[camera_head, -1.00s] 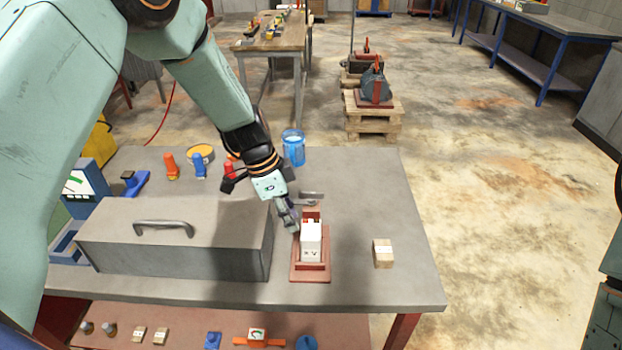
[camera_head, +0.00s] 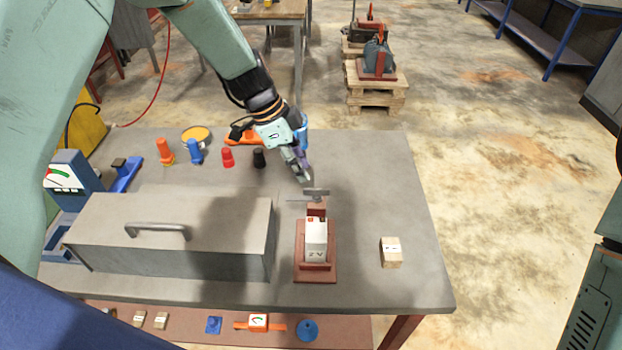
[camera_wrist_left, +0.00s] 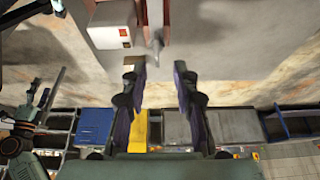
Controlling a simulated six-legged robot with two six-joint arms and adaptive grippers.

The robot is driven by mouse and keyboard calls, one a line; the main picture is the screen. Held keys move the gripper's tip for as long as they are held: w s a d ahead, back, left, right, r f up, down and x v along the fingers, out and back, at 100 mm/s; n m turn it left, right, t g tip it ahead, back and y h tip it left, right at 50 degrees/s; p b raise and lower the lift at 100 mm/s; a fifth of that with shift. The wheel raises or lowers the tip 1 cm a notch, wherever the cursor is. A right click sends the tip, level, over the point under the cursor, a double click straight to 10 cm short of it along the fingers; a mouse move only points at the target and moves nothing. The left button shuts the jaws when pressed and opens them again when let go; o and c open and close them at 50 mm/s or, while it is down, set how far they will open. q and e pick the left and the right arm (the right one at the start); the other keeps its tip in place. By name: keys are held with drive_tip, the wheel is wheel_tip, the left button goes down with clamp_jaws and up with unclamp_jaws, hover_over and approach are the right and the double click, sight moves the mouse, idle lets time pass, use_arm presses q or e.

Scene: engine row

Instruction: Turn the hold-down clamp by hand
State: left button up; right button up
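The hold-down clamp is a grey metal bar (camera_head: 316,192) on top of a short red post, behind a white cell marked 2 V (camera_head: 316,236). The cell (camera_wrist_left: 112,28) and a grey clamp part (camera_wrist_left: 156,42) lie beyond the fingertips. My right gripper is not in view.
A grey box with a handle (camera_head: 175,235) stands left of the cell. A small wooden block (camera_head: 391,252) lies to the right. Red (camera_head: 228,157), black, blue and orange items stand at the back left. The bench's right side is mostly clear.

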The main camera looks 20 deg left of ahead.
sight(316, 189)
use_arm(q)
drive_tip(key=x, duration=0.3)
drive_tip(key=d+x, duration=0.1)
drive_tip(key=x, duration=0.2)
drive_tip(key=shift+s+r+p, duration=0.2)
drive_tip(key=shift+p, duration=0.15)
drive_tip(key=shift+w+a+f, duration=0.1)
drive_tip(key=shift+a+f, duration=0.2)
drive_tip(key=shift+f, duration=0.1)
drive_tip(key=shift+d+r, duration=0.15)
drive_tip(key=shift+d, duration=0.05)
drive_tip(key=shift+d+r, duration=0.1)
drive_tip(key=shift+d, duration=0.2)
drive_tip(key=shift+c, duration=1.2)
drive_tip(key=shift+a, duration=0.4)
clamp_jaws()
drive_tip(key=shift+d, duration=0.1)
